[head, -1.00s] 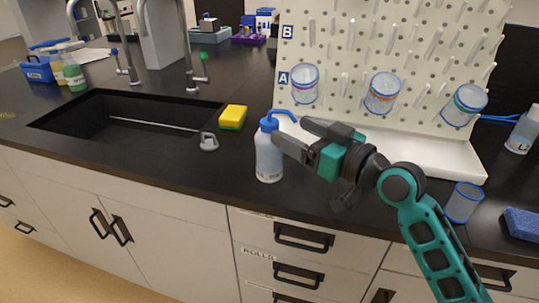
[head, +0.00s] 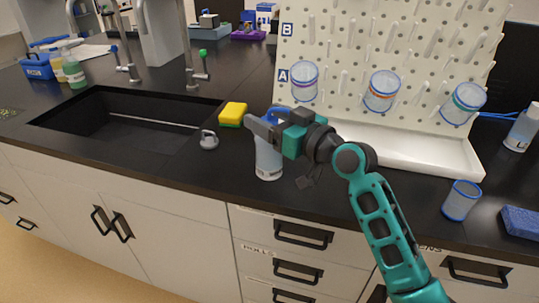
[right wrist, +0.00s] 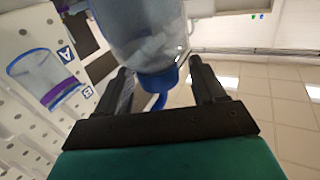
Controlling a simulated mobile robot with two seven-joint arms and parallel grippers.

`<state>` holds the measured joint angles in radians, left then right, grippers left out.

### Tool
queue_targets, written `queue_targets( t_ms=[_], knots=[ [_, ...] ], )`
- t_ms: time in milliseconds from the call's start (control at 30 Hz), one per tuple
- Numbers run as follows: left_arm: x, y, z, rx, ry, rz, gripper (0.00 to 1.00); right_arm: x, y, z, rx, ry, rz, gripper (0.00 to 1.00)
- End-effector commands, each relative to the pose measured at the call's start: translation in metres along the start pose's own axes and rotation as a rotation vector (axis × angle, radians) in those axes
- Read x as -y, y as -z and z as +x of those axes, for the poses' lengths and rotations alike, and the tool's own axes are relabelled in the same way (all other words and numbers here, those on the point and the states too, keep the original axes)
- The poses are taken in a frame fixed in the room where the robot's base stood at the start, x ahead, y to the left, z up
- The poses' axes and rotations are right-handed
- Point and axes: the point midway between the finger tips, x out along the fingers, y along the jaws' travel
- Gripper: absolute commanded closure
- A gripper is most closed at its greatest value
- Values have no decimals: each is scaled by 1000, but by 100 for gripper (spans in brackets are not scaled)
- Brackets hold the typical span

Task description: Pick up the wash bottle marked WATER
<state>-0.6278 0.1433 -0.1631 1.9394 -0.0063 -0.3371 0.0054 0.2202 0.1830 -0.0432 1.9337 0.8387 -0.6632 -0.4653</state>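A translucent wash bottle (head: 268,162) with a blue cap and spout stands upright on the black counter, right of the sponge; the writing on it is too small to read. My right gripper (head: 262,128) is at its upper part and hides much of the cap. In the right wrist view the blue cap (right wrist: 160,78) and bottle body (right wrist: 145,25) show between the two fingers of my right gripper (right wrist: 162,72), which are apart with gaps beside the cap. My left gripper is not in view.
A pegboard (head: 340,100) with hanging beakers rises behind, above a white tray (head: 425,152). A sink (head: 110,120), a grey stopper (head: 209,140) and a yellow-green sponge (head: 232,114) lie left. A beaker (head: 461,201), blue sponge (head: 520,222) and another bottle (head: 522,130) are right.

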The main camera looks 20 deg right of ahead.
Motion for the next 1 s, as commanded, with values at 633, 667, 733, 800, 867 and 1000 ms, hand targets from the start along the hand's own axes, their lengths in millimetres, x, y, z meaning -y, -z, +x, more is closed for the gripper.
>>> queue_targets(
  t_ms=[633, 667, 733, 800, 867, 1000],
  knots=[
    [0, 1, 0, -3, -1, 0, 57, 0, 0, 0, 1, 0, 0, 94],
    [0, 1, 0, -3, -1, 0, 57, 0, 0, 0, 1, 0, 0, 96],
    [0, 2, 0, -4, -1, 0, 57, 0, 0, 0, 1, 0, 0, 100],
    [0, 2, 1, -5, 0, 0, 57, 0, 0, 0, 1, 0, 0, 100],
    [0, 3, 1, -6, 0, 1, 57, 0, 0, 0, 1, -1, 0, 100],
    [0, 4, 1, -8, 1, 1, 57, 0, 0, 0, 1, -1, 0, 100]
  ],
)
